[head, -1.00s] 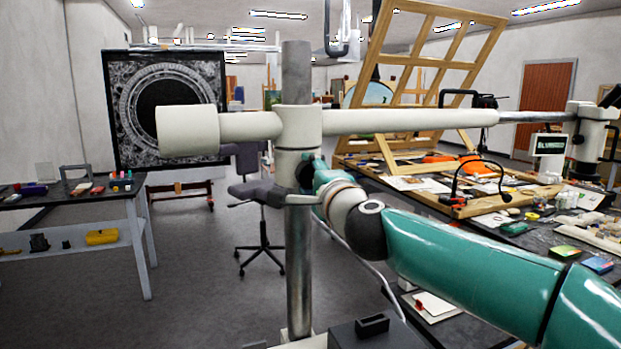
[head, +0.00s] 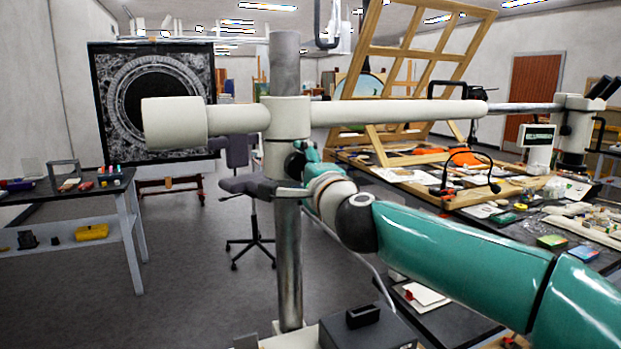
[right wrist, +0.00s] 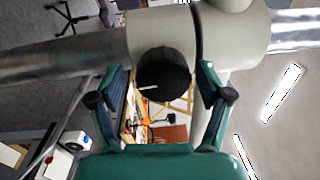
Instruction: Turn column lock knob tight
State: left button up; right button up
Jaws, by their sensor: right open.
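The column lock knob (right wrist: 163,75) is round and black with a white pointer line, on the side of the pale collar (right wrist: 226,40) in the right wrist view. In the head view the collar (head: 287,118) sits around a grey metal column (head: 289,270), and the dark knob (head: 293,165) shows small at its right side. My right gripper (right wrist: 162,78) is open, one finger on each side of the knob, with a visible gap on both sides. In the head view my right gripper (head: 309,160) is at the knob, partly hidden by its own wrist. My left gripper is out of view.
A pale horizontal boom (head: 400,113) runs through the collar to a microscope head (head: 585,118). A cluttered workbench (head: 450,323) with a wooden frame (head: 420,52) stands at right. A chair (head: 250,215) is behind the column. A side table (head: 125,215) stands at left.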

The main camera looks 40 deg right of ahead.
jog(key=v, duration=1.1)
jog(key=shift+s, duration=0.35)
jog(key=shift+a, duration=0.15)
